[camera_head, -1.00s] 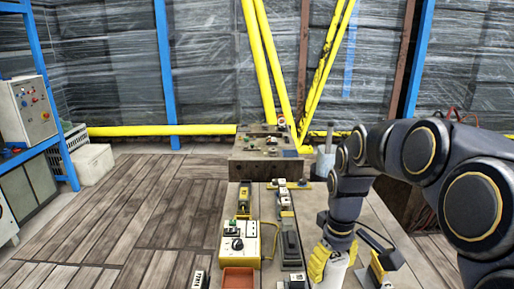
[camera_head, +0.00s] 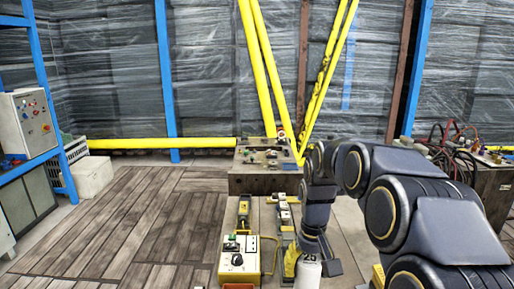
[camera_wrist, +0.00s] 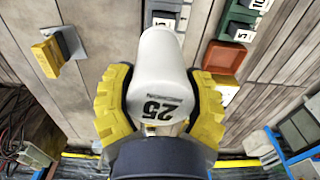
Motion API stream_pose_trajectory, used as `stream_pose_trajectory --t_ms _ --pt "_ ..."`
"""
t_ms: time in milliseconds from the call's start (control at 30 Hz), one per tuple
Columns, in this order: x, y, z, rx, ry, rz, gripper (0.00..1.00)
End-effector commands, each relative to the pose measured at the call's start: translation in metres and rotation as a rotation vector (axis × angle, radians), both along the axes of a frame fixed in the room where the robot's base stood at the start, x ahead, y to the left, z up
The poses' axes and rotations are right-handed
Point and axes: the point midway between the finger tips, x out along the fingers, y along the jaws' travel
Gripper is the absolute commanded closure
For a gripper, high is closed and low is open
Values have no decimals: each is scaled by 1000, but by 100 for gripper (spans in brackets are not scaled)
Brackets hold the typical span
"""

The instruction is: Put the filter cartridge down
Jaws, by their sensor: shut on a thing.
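A white control box (camera_head: 238,262) and several small devices stand left of the cartridge. An orange-red tray (camera_wrist: 226,58) shows in the wrist view. A yellow block with a grey bracket (camera_wrist: 47,56) stands on the other side, with bare boards between it and the cartridge.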

Motion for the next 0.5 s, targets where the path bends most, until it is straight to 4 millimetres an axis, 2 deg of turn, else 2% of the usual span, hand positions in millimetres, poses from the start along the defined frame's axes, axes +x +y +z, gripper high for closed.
stream_pose_trajectory --t_ms 67,333,433,500 --pt "-1 -5 3 0 -1 8 76" --pt "-17 -55 23 2 12 137 76" --pt "-11 -61 21 3 15 158 76" --pt "0 -63 15 3 17 159 76"
